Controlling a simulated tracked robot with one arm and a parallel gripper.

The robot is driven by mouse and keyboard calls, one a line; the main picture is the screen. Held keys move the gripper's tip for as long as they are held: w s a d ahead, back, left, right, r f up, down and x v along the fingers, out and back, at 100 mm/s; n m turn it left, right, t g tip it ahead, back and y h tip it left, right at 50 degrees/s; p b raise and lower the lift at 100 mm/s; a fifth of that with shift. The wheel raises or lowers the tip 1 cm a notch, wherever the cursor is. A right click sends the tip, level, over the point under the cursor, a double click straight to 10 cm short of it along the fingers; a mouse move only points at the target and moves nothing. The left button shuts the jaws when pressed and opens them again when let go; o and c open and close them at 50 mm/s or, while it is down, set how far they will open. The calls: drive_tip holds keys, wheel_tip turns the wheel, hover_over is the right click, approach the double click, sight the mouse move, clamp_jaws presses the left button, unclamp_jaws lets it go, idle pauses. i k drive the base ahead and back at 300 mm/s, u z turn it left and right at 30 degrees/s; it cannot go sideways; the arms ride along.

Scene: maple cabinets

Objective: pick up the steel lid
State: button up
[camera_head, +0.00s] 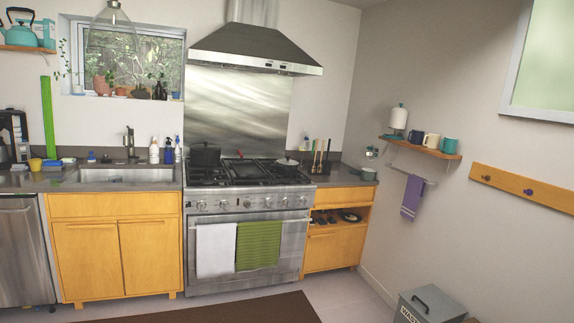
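A small, pale, shallow round thing with a dark knob, which looks like the steel lid (287,161), sits at the back right of the stove top (248,180). It is small in the view, and I cannot tell whether it lies on a pan or directly on the grate. A dark lidded pot (205,154) stands at the back left of the same stove. My gripper is not in view.
A range hood (255,50) hangs over the stove. White and green towels (258,246) hang on the oven front. The sink (127,175) is left of the stove. A grey waste bin (430,303) stands at lower right. A dark rug (230,309) lies on the floor in front.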

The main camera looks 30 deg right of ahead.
sight(286, 161)
drive_tip(key=z, duration=0.35)
drive_tip(key=i, duration=1.7)
drive_tip(key=z, duration=1.2)
drive_tip(key=i, duration=1.15)
drive_tip(key=z, duration=0.9)
drive_tip(key=i, duration=1.4)
drive_tip(key=u, duration=0.85)
drive_tip(key=i, duration=1.3)
drive_tip(key=u, duration=1.15)
drive_tip(key=i, duration=1.55)
drive_tip(key=u, duration=0.3)
